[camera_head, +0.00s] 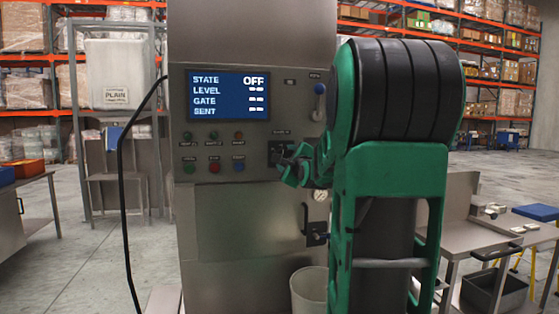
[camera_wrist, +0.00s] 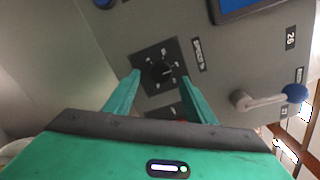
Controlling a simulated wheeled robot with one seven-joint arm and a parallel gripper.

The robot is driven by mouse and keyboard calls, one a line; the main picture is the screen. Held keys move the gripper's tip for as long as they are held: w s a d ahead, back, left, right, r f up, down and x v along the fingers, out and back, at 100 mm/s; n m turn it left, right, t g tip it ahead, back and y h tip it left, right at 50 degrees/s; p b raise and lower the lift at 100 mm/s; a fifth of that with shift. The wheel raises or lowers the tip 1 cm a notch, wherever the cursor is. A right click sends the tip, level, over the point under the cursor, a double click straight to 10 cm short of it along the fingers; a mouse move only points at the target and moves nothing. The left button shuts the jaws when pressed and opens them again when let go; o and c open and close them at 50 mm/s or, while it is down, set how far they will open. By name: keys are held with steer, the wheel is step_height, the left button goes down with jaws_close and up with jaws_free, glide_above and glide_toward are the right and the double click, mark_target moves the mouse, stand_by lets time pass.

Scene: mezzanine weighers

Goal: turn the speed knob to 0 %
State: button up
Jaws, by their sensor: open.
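The speed knob (camera_wrist: 162,73) is a round black knob on a dark square plate with small pale marks around it, in the wrist view. A pale pointer mark seems to show on its right side, but the scale figures are too small to read. My gripper (camera_wrist: 160,77) is open, with one green finger on each side of the knob; I cannot tell whether they touch it. In the head view my gripper (camera_head: 292,168) is at the panel, and it partly hides the dark knob plate (camera_head: 279,148). The blue screen (camera_head: 229,95) reads STATE OFF.
A lever with a blue ball (camera_wrist: 296,92) is to the right of the knob in the wrist view. Coloured buttons (camera_head: 214,167) are left of the knob in the head view. A black cable (camera_head: 121,180) hangs at the cabinet's left. A pale bin (camera_head: 309,288) stands below.

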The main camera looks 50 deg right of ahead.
steer(key=shift+x, duration=2.05)
steer(key=c, duration=1)
